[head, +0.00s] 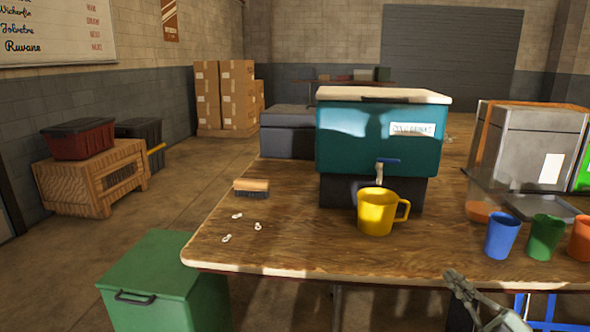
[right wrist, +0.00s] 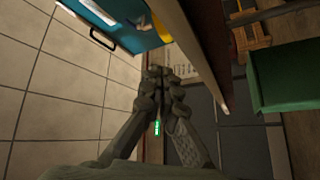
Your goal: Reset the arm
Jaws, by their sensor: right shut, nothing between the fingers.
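My right gripper (head: 456,284) shows at the bottom right of the head view, in front of the table's near edge. In the right wrist view its fingers (right wrist: 160,82) are shut together with nothing between them. It is apart from the things on the table. My left gripper is not in view.
A wooden table (head: 300,235) carries a teal drinks cooler (head: 350,145), a yellow mug (head: 375,212) under its tap, a brush (head: 252,188), and blue (head: 501,236), green (head: 544,238) and orange (head: 580,240) cups. A green bin (head: 160,285) stands by the table's left corner.

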